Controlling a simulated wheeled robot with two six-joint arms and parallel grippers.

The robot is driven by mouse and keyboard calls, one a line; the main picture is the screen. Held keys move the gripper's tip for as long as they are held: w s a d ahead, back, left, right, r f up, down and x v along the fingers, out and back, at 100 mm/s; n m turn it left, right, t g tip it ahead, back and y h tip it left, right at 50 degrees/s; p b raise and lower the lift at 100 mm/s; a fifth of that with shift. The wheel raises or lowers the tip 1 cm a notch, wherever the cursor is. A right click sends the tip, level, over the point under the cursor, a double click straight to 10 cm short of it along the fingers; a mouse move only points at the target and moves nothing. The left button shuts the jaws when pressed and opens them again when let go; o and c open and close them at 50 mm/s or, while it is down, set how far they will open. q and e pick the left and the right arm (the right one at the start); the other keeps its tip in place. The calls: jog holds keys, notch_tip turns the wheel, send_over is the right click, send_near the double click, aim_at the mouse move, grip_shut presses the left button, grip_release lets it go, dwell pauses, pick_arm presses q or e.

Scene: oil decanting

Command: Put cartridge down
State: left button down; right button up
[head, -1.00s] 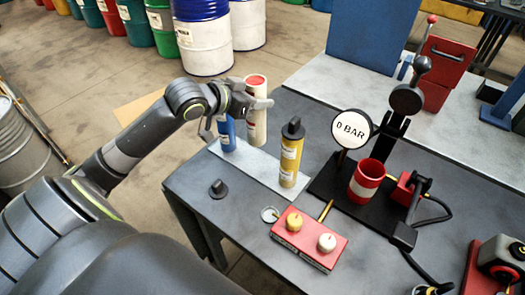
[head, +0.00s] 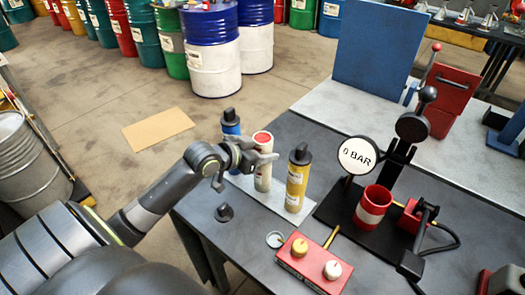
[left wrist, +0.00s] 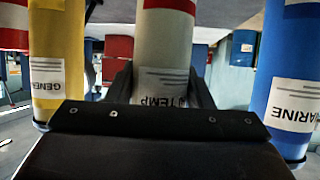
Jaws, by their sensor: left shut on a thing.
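The white cartridge (head: 263,172) with a red top is upright between the blue cartridge (head: 231,130) and the yellow cartridge (head: 297,182). Its base is at the pale strip (head: 272,200) on the grey table; I cannot tell whether it fully bears on it. My left gripper (head: 262,158) is shut around its upper part. In the left wrist view the white cartridge (left wrist: 163,60) sits between my fingers, its label partly reading "TEMP". The yellow one (left wrist: 57,60) is on the left and the blue one (left wrist: 290,75) on the right. My right gripper is not in view.
A black cap (head: 224,213) lies on the table near its left edge.

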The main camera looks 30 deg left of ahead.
pick_arm(q)
jog(key=shift+f, duration=0.1)
jog(key=c, duration=0.7)
grip_release()
jog(key=shift+r, duration=0.2)
jog(key=p+v, duration=0.2)
jog(key=v, duration=1)
jog(key=shift+f, duration=0.1)
